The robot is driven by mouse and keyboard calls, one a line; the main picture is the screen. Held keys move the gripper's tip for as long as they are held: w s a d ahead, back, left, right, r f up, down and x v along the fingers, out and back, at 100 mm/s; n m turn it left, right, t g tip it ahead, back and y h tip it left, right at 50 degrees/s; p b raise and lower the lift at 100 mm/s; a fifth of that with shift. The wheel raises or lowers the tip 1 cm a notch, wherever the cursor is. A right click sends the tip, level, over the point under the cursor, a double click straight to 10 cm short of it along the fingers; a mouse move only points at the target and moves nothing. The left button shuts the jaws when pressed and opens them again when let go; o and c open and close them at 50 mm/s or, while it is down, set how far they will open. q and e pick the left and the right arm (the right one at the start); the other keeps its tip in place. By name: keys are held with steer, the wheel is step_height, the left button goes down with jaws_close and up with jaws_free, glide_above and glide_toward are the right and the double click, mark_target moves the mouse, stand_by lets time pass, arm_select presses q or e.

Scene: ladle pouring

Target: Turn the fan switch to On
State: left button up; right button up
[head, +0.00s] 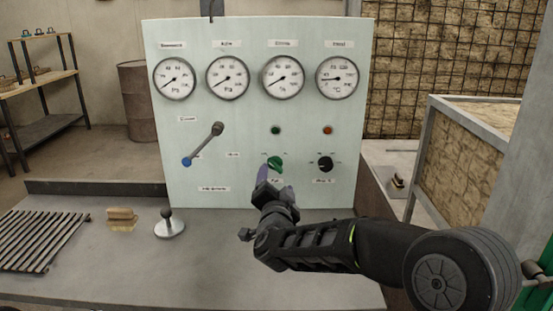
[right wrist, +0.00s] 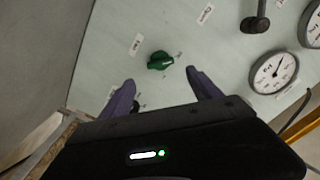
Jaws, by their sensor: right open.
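The fan switch is a green knob (head: 274,163) low on the pale control panel (head: 190,110), with small labels around it. In the right wrist view the green knob (right wrist: 160,61) sits ahead of the gap between my fingertips. My right gripper (head: 266,176) is open in front of the panel, just below and left of the knob in the head view. Its two purple fingers (right wrist: 160,80) are spread and nothing is between them. I cannot tell whether a finger touches the knob. The text on its labels is too small to read. My left gripper is not in view.
A black knob (head: 325,163) is right of the green one. A lever with a blue end (head: 187,162) is on the left. Gauges (head: 282,77) line the top. A joystick (head: 169,226), a brush (head: 122,219) and a slatted grate (head: 38,240) are on the bench (head: 200,275).

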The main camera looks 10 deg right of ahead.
mark_target(276, 167)
steer(key=shift+s+r, duration=0.1)
steer(key=shift+p+x, duration=0.4)
steer(key=shift+x, duration=3.55)
steer(key=c, duration=1.4)
